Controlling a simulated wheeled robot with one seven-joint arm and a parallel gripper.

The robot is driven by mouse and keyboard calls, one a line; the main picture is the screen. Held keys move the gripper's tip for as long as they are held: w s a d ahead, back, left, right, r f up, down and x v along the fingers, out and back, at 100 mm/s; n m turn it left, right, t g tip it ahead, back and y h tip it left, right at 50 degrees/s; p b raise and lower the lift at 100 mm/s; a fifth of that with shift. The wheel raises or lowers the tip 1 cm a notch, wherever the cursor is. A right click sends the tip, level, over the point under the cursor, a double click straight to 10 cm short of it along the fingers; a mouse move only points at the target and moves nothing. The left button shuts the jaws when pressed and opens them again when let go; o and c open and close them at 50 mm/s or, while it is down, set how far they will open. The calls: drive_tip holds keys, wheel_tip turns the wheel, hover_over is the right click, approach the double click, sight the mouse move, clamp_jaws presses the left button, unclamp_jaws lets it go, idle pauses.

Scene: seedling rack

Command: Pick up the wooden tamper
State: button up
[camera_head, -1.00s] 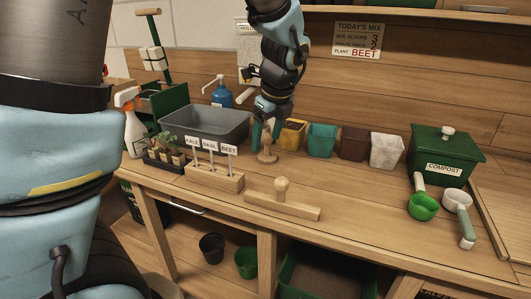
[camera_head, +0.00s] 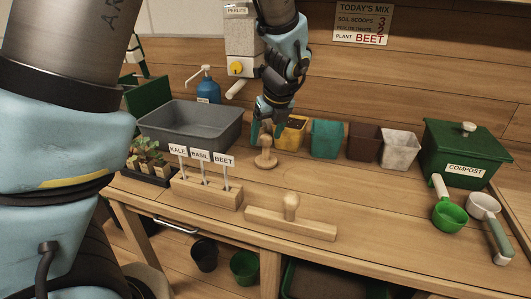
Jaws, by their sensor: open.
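The wooden tamper (camera_head: 265,158), a pale upright piece with a round base and a knob-like top, stands on the bench between the grey tub and the row of pots. A flat wooden board with an upright knob (camera_head: 290,222) lies nearer the bench front, clear of my gripper.
A grey tub (camera_head: 190,140) is left of the tamper. A wooden label block (camera_head: 207,192) with KALE, BASIL and BEET tags is in front. A yellow pot (camera_head: 291,136) is close on the right, then a teal pot (camera_head: 326,140). Green compost bin (camera_head: 455,150) and scoops stand right.

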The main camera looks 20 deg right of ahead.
sight(264, 145)
drive_tip(key=shift+p+x, duration=0.7)
drive_tip(key=shift+x, duration=1.95)
drive_tip(key=shift+d, duration=0.1)
clamp_jaws()
